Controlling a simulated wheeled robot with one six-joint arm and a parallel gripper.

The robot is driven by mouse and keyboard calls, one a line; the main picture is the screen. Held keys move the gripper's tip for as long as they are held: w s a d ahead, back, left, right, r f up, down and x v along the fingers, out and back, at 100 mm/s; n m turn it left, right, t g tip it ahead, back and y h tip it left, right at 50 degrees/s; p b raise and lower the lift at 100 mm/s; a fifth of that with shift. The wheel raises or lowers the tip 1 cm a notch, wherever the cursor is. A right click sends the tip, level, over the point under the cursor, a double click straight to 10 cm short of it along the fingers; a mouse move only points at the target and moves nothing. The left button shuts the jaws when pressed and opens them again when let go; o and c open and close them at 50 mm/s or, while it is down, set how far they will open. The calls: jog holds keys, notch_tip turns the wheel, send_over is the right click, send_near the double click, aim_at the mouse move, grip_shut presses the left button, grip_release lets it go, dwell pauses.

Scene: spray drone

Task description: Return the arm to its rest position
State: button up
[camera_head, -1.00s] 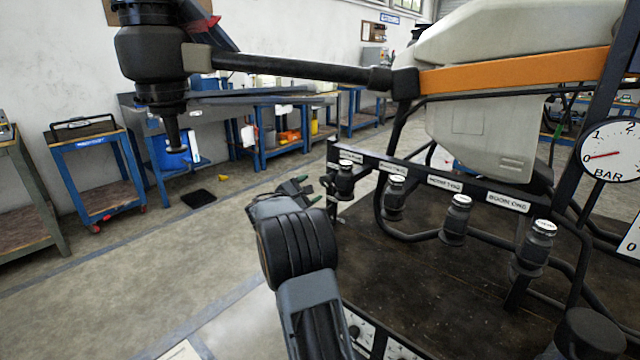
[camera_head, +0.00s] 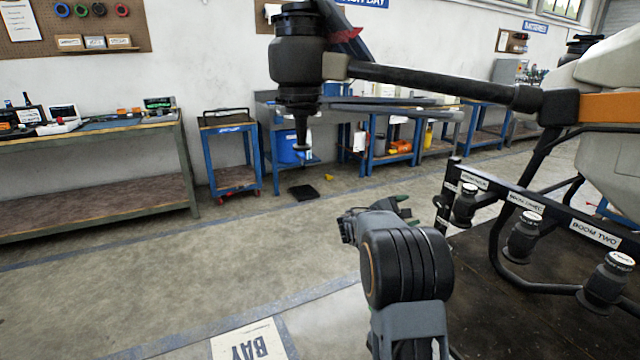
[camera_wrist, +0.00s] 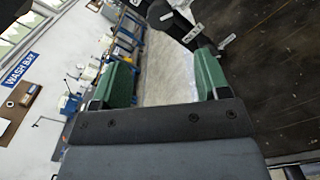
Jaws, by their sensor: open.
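My arm rises from the bottom of the head view, and my gripper (camera_head: 405,205) points away from the camera, beyond the dark rounded wrist. In the wrist view my gripper (camera_wrist: 165,85) shows two green fingers wide apart with nothing between them. The spray drone (camera_head: 430,85) stands to the right, its dark boom and orange arm section above my arm. The black rail with labelled nozzles (camera_head: 525,235) is right of my gripper, close to it in the picture. Whether they touch cannot be told.
A workbench (camera_head: 100,128) with instruments stands at the left wall. A blue trolley (camera_head: 232,178) and a blue bucket (camera_head: 290,147) are further back. A black mat (camera_head: 302,192) lies on the floor. The floor left of my arm is clear, with a BAY marking (camera_head: 250,345).

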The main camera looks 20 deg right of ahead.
jog(key=shift+r, duration=0.1)
jog(key=s+a+r+m+y+p, duration=0.3)
jog(key=s+a+r+y+p, duration=0.2)
jog(key=a, duration=0.5)
jog(key=s+a+r+m+t+y+p, duration=0.1)
jog(key=s+a+r+m+y+p, duration=0.2)
jog(key=s+a+r+y+p, duration=0.3)
jog(key=s+a+r+m+t+y+p, duration=0.1)
jog(key=s+a+r+m+y+p, duration=0.3)
jog(key=s+a+p, duration=0.7)
jog(key=a+r+y+p, duration=0.1)
jog(key=a+y+p, duration=0.1)
jog(key=a+p, duration=0.1)
jog(key=shift+s+a+r+y, duration=0.15)
jog(key=shift+a+r+y, duration=0.25)
jog(key=shift+a, duration=0.15)
jog(key=shift+s+a+f+m, duration=0.1)
jog(key=shift+s+a+m, duration=0.05)
jog(key=shift+a+m, duration=0.15)
jog(key=shift+c, duration=0.3)
